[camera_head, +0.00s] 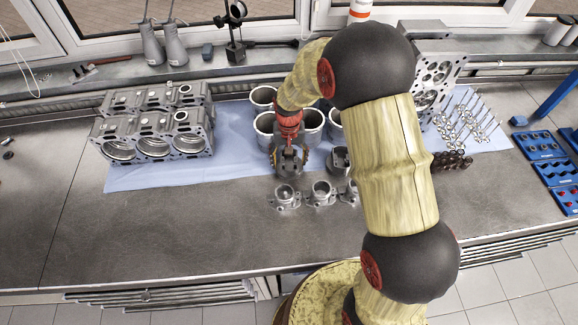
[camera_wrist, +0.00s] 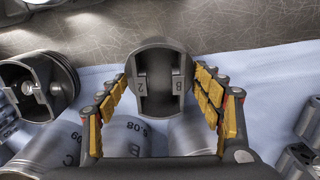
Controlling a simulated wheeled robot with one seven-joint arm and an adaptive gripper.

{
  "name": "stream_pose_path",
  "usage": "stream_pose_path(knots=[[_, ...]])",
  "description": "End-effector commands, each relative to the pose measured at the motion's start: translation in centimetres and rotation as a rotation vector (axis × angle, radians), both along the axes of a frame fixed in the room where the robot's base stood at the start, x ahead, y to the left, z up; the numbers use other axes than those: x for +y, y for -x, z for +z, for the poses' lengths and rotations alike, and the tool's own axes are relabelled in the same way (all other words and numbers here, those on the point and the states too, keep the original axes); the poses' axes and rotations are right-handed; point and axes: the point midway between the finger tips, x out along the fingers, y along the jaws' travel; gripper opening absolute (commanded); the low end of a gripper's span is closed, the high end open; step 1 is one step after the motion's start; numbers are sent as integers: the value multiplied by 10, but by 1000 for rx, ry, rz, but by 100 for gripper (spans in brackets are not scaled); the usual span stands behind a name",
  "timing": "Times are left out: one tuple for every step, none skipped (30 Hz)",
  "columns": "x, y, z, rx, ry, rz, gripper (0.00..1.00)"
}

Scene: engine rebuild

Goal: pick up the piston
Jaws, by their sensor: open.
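A dark grey piston (camera_wrist: 160,62) with the marks "2" and "B" on its inside faces me in the wrist view. The two yellow-padded fingers of my gripper (camera_wrist: 162,88) are spread on either side of it; a gap shows at the left, and whether the right finger touches cannot be told. A second piston (camera_wrist: 38,85) lies at the left in the wrist view; a piston also shows right of my gripper in the head view (camera_head: 340,160).
Several cylinder liners (camera_head: 263,97) stand behind my gripper on the blue cloth (camera_head: 140,178). Engine blocks (camera_head: 155,125) are at the left, a cylinder head (camera_head: 435,70) and valves (camera_head: 470,118) at the right. Small metal parts (camera_head: 285,197) sit in front. The bench's left front is clear.

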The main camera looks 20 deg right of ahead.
Motion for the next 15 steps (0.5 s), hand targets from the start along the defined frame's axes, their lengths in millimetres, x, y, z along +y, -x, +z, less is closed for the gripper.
stream_pose_path(knots=[[0, -1, -4, -1, -1, 0, 67], [0, -1, -5, -3, 0, 0, 67], [0, -1, -5, -3, 0, 0, 67], [0, -1, -5, -4, 0, 0, 67], [0, -1, -5, -4, 0, 0, 67], [0, -1, -4, -3, 0, 0, 67], [0, -1, -4, -3, 0, 0, 67], [0, -1, -4, -3, 0, 0, 67], [0, -1, -4, -3, 0, 0, 64], [0, -1, -4, -3, 0, 0, 63], [0, -1, -4, -3, 0, 0, 61], [0, -1, -4, -3, 0, 0, 59], [0, -1, -4, -3, 0, 0, 57], [0, -1, -4, -3, 0, 0, 55], [0, -1, -4, -3, 0, 0, 53]])
